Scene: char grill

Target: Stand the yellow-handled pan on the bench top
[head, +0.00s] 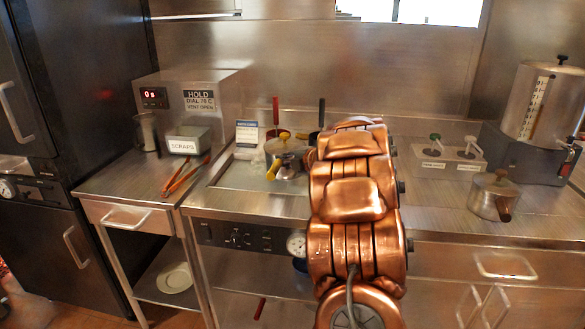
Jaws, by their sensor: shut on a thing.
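A small metal lidded pan (287,148) with a yellow knob and a yellow handle (272,170) is at the middle of the bench, over the recessed pale panel left of my copper arm. It looks upright. I cannot tell whether its base touches the surface below. The steel bench top (425,190) runs to the right of my arm. My gripper is hidden behind my arm, so its fingers and its hold do not show.
A second lidded pan (494,197) with a dark handle stands at right, before a large metal urn (545,105). Orange tongs (184,176) and a SCRAPS tin (188,140) are at left. Red and black upright handles rise behind the yellow-handled pan. Bare bench lies between my arm and the second pan.

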